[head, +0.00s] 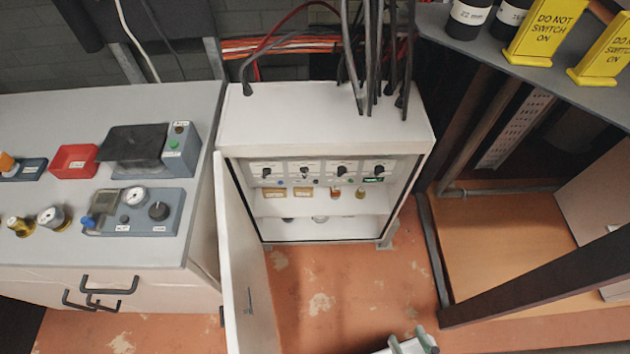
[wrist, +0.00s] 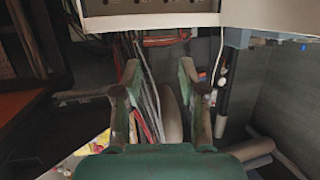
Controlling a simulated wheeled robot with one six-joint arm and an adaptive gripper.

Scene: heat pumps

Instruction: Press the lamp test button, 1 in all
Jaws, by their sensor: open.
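An open white cabinet (head: 330,130) stands in the middle of the head view, its door (head: 240,270) swung out toward the left. Inside, a panel (head: 322,170) carries a row of dark rotary knobs with small coloured buttons or lamps beneath them. The labels are too small to read, so I cannot tell which is the lamp test button. My gripper (head: 414,342) shows at the bottom edge of the head view, in front of and below the cabinet, apart from the panel. In the wrist view my gripper (wrist: 158,78) has its green fingers spread, with nothing held between them.
A grey bench (head: 60,125) at left holds a red bin (head: 74,161), gauges and a grey unit with a green button (head: 174,143). Black cables enter the cabinet top. Yellow signs (head: 545,32) stand on a shelf at right. The floor before the cabinet is clear.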

